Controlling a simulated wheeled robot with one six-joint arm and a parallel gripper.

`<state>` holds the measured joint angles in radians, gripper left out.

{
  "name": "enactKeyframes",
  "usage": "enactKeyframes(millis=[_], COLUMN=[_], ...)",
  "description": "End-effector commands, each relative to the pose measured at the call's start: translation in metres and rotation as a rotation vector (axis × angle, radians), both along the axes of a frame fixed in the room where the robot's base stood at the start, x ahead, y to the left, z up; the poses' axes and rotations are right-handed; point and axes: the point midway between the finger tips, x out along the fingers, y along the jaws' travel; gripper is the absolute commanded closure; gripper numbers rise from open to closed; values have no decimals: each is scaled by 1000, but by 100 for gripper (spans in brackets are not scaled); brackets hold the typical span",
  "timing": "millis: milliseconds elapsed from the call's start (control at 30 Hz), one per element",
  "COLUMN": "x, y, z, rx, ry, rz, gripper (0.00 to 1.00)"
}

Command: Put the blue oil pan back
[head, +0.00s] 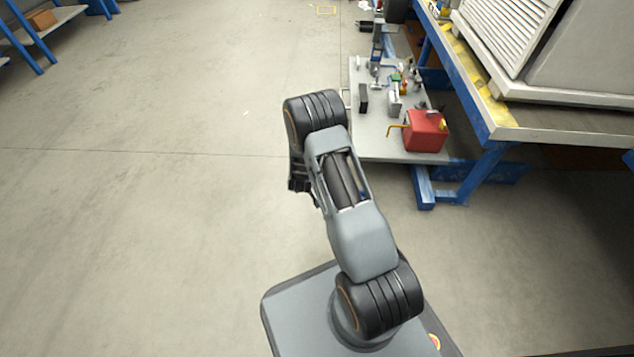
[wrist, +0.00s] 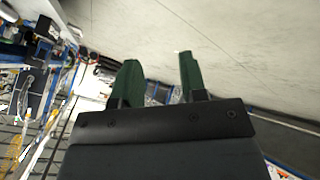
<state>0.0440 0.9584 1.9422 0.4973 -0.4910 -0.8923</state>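I cannot make out a blue oil pan in either view. In the wrist view my gripper (wrist: 158,60) has its two green fingers apart, with floor seen between them and nothing held. In the head view the end of my arm is folded beside its links and mostly hidden, so the fingers do not show clearly.
A low grey platform (head: 385,147) at right of my arm bears a red can (head: 425,131) and several small parts. A blue-framed workbench (head: 560,122) carries a large pale cabinet (head: 540,45). A blue shelf (head: 40,32) stands far left. The floor at left is clear.

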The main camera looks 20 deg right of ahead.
Motion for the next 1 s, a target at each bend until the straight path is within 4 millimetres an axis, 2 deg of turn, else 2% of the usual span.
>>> enactKeyframes(millis=[33, 133, 233, 300, 400, 500, 600, 733, 900, 1000], x=[5, -3, -25, -47, -87, -129, -169, -210, -242, -251], y=[10, 30, 48, 57, 66, 70, 70, 68, 64, 62], z=[37, 97, 152, 188, 231, 263, 285, 302, 311, 313], rx=[64, 187, 286, 338, 389, 415, 425, 422, 414, 410], ry=[-6, 24, 70, 110, 173, 233, 283, 330, 364, 374], rz=[4, 4, -2, -12, -39, -79, -127, -186, -242, -257], gripper=[61, 61, 61, 61, 61, 61, 61, 61, 61, 61])
